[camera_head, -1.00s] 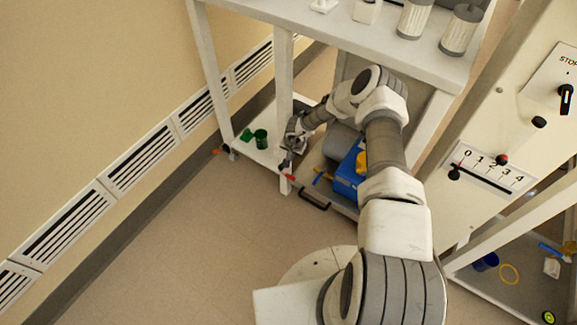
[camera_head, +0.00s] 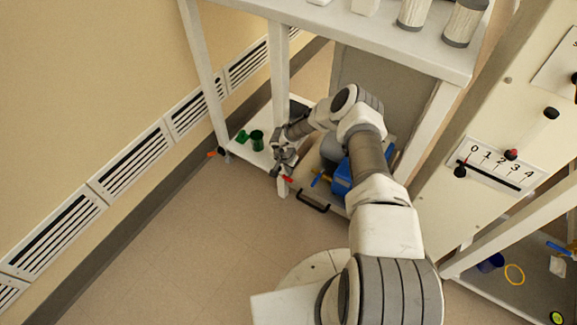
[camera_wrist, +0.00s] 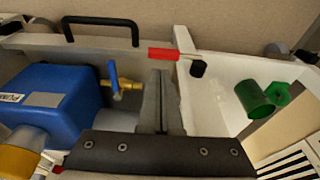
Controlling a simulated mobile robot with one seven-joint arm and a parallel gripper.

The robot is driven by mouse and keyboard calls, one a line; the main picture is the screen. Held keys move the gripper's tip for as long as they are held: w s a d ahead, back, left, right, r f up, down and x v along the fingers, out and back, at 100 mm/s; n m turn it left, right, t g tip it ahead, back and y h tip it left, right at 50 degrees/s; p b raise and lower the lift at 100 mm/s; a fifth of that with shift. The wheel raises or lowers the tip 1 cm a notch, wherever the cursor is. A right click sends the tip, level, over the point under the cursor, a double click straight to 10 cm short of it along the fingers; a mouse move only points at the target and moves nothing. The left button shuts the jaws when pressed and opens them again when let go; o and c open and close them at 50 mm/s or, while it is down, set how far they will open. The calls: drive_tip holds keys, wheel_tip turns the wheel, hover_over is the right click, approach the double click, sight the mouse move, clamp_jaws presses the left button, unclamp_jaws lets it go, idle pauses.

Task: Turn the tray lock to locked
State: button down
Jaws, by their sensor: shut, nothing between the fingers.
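A small red lever (camera_wrist: 163,54), which looks like the tray lock, sits at the front edge of a tray (camera_wrist: 190,97). A dark round piece (camera_wrist: 197,69) is at its right end in the wrist view. The red lever also shows in the head view (camera_head: 287,179), close to the foot of a white post. My gripper (camera_wrist: 160,74) is shut and empty. In the wrist view its fingertips appear just below the lever; I cannot tell whether they touch. In the head view my gripper (camera_head: 279,170) is just left of the lever.
A blue pump box (camera_wrist: 60,95) with a brass valve and blue handle (camera_wrist: 113,78) stands beside my fingers. A black pull handle (camera_wrist: 100,19) is at the front. A white post (camera_head: 279,80) stands close to my wrist.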

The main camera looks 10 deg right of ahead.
sight(285, 177)
drive_tip(key=shift+s+a+f, duration=0.1)
drive_tip(key=shift+f, duration=0.5)
drive_tip(key=shift+s+a+f, duration=0.1)
drive_tip(key=shift+f, duration=0.5)
drive_tip(key=shift+w+d, duration=0.1)
drive_tip(key=shift+d, duration=0.05)
drive_tip(key=shift+w+d+t, duration=0.2)
drive_tip(key=shift+t, duration=0.1)
drive_tip(key=shift+w+f, duration=0.1)
drive_tip(key=shift+y, duration=0.3)
